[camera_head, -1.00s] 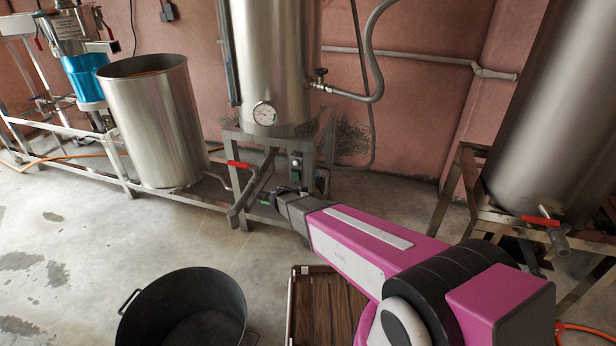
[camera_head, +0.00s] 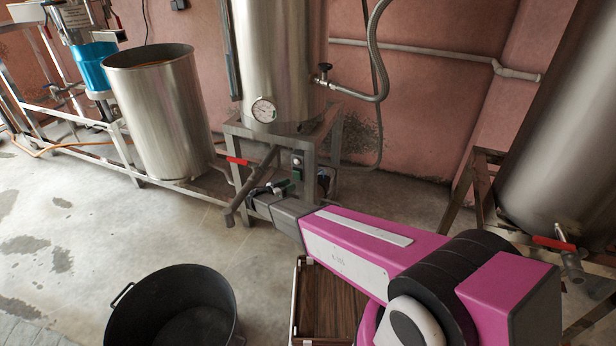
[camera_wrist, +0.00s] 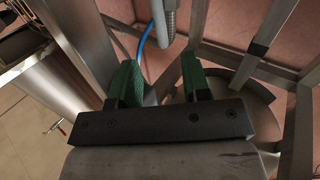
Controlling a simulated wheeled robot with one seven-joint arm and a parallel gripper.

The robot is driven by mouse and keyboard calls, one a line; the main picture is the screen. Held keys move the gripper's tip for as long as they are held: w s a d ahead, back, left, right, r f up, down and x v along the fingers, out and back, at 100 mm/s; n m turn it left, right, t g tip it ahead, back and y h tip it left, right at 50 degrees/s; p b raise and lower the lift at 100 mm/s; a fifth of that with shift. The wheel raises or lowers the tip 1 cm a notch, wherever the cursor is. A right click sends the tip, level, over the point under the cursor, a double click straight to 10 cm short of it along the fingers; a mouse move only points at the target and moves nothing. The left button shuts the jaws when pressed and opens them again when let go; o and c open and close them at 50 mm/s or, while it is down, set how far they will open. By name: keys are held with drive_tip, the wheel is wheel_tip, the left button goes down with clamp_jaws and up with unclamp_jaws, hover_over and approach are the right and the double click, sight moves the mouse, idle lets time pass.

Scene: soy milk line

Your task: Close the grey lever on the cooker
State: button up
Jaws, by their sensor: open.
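The steel tank with a round gauge (camera_head: 283,55), which I take as the cooker, stands upright on a metal frame in the head view. A pipe slants down from below it, with a red-handled lever (camera_head: 238,161) at its left. I cannot pick out a grey lever for sure. My gripper (camera_head: 272,187) is low beside the pipe and frame, at the arm's far end. In the wrist view its green fingers are apart, with nothing visible held between them (camera_wrist: 160,78). A grey hose (camera_wrist: 162,25) shows beyond them. I cannot tell whether the fingers touch anything.
The frame legs (camera_head: 308,175) stand close to my gripper. A black pot (camera_head: 122,320) and a wooden crate (camera_head: 303,300) are on the floor in front. A steel drum (camera_head: 160,115) stands left. Another tank (camera_head: 560,140) with a red lever stands right.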

drive_tip(key=x, duration=1)
drive_tip(key=shift+w+d, duration=0.15)
drive_tip(key=shift+d, duration=0.05)
clamp_jaws()
